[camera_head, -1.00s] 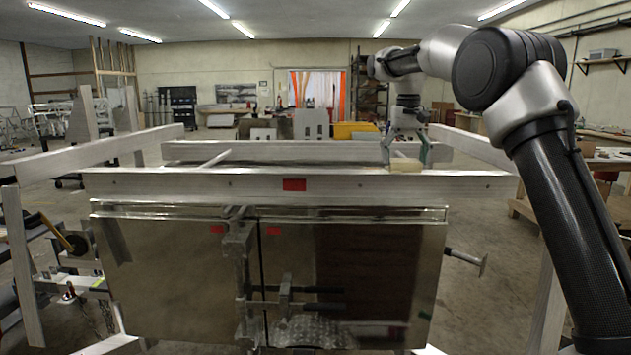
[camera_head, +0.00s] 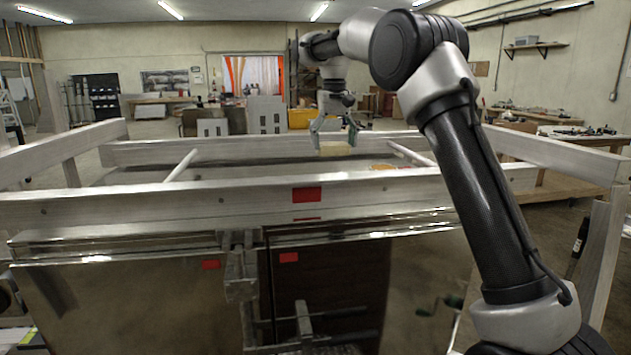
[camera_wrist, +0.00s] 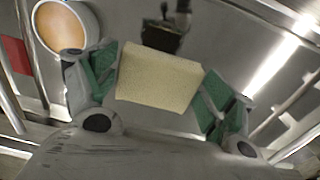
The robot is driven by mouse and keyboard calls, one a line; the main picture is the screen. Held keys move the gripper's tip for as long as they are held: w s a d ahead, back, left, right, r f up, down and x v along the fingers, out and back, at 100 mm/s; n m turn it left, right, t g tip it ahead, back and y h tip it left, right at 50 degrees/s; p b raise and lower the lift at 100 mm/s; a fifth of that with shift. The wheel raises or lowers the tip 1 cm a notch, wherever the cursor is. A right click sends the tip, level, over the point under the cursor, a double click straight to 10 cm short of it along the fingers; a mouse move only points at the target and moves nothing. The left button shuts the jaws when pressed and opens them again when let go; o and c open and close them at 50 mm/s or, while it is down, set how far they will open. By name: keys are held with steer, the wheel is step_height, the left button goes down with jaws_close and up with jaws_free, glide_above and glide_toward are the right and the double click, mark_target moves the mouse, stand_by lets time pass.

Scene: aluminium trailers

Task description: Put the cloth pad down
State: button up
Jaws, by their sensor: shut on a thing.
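The cloth pad is a cream, block-shaped piece (camera_wrist: 158,78) between the green-lined fingers of my gripper (camera_wrist: 160,90) in the wrist view. My gripper is shut on it. In the head view my gripper (camera_head: 335,137) points down with the pad (camera_head: 335,149) at its tips. It is over the trailer frame, behind the front rail. The pad looks held above the surface below; the exact gap cannot be told.
A round, white-rimmed container with orange-brown inside (camera_wrist: 60,27) lies left of the pad in the wrist view. A dark object (camera_wrist: 163,35) is beyond the pad. The trailer's front rail (camera_head: 150,207) and crossbars (camera_head: 181,165) surround the area.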

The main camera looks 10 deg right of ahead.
step_height(320, 180, down, 10)
steer(key=shift+r, duration=0.2)
steer(key=shift+f, duration=0.15)
steer(key=o, duration=0.8)
steer(key=shift+o, duration=0.3)
